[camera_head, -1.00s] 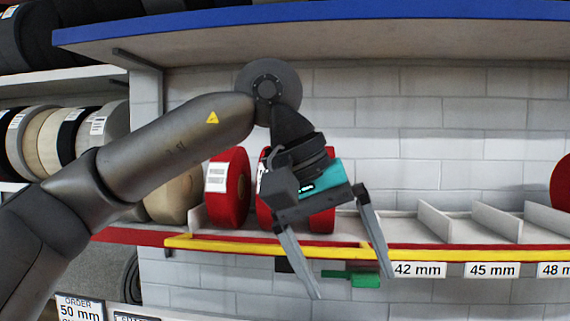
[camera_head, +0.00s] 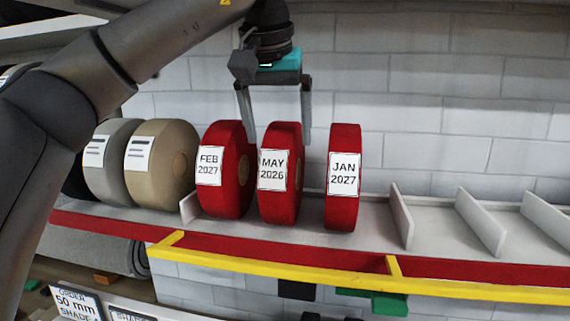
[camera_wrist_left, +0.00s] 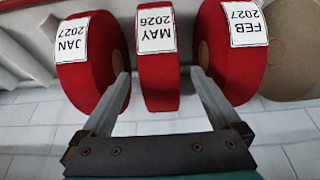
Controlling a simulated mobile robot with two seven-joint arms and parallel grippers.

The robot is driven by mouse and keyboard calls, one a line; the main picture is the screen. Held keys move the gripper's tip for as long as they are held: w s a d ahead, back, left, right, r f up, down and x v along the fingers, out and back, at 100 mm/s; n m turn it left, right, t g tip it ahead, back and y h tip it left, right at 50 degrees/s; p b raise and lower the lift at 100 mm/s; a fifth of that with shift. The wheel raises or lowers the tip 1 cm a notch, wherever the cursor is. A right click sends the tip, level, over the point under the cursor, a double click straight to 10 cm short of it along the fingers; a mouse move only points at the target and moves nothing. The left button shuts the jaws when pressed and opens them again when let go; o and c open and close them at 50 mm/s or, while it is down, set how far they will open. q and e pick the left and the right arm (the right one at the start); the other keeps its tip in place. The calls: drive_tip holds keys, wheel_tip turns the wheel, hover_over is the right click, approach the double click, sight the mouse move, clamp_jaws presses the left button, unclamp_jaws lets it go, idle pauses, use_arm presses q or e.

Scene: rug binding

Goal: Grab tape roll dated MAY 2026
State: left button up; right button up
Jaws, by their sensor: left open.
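The red tape roll labelled MAY 2026 (camera_head: 285,199) stands upright on the shelf between a red roll labelled FEB 2027 (camera_head: 231,201) on its left and a red roll labelled JAN 2027 (camera_head: 343,208) on its right. My left gripper (camera_head: 279,131) is open and empty, pointing down above and behind the MAY 2026 roll. In the left wrist view the MAY 2026 roll (camera_wrist_left: 158,85) lies between the open fingers (camera_wrist_left: 161,73), with the JAN 2027 roll (camera_wrist_left: 93,70) at left and the FEB 2027 roll (camera_wrist_left: 228,70) at right. Contact cannot be told. My right gripper is not in view.
White dividers (camera_head: 401,214) split the shelf, with empty slots at the right. A yellow rail (camera_head: 330,277) runs along the front edge. Beige (camera_head: 160,180) and grey (camera_head: 110,178) rolls stand left. A brick wall (camera_head: 450,110) is behind.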

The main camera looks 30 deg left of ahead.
sight(283, 124)
use_arm(q)
drive_tip(key=shift+w+a+p, duration=0.2)
drive_tip(key=shift+w+p, duration=0.1)
drive_tip(key=shift+w, duration=0.55)
drive_tip(key=shift+w+a+p, duration=0.2)
drive_tip(key=shift+w+p, duration=0.1)
drive_tip(key=shift+w, duration=0.55)
drive_tip(key=x, duration=0.5)
drive_tip(key=shift+s, duration=0.1)
clamp_jaws()
drive_tip(key=shift+r, duration=0.1)
